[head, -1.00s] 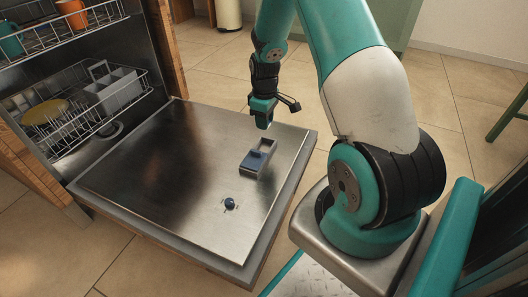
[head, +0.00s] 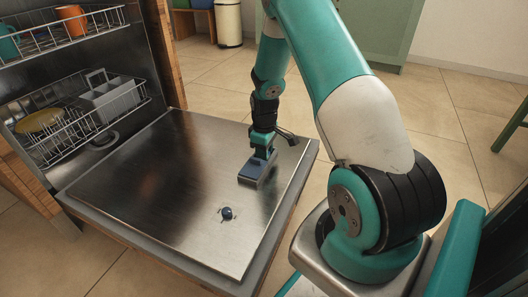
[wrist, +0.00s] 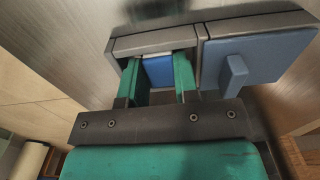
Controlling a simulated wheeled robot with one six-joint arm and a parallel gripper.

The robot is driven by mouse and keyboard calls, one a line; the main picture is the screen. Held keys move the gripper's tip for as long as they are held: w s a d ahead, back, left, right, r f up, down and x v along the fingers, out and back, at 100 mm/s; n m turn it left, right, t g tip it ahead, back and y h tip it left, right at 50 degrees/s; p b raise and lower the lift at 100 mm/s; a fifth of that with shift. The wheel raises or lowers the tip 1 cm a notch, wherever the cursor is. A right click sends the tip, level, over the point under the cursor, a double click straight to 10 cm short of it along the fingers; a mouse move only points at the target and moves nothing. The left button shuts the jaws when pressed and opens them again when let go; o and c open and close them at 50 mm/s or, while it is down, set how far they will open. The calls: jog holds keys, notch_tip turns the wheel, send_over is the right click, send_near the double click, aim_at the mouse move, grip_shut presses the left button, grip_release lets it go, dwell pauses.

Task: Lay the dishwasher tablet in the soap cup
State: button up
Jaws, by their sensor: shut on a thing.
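The soap cup (head: 243,182) sits on the inner face of the lowered dishwasher door. In the wrist view the cup's grey rim (wrist: 150,43) frames an open compartment, with a blue lid (wrist: 262,62) with a raised tab beside it on the right. My gripper (wrist: 157,75) is shut on the dishwasher tablet (wrist: 158,70), which shows blue with a pale edge between the green fingers. The fingertips and tablet are at the compartment's opening, seemingly inside its rim; how deep is hard to tell. In the head view my gripper (head: 262,158) hides the tablet and the open compartment.
A round dark cap (head: 227,213) is on the steel door (head: 150,180), nearer the front. The racks (head: 75,130) at left hold a grey cutlery basket (head: 110,98), a yellow dish (head: 40,120) and cups. The door around the soap cup is clear.

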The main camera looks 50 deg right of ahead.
jog(key=shift+f, duration=0.2)
jog(key=o, duration=0.6)
jog(key=shift+r, duration=0.1)
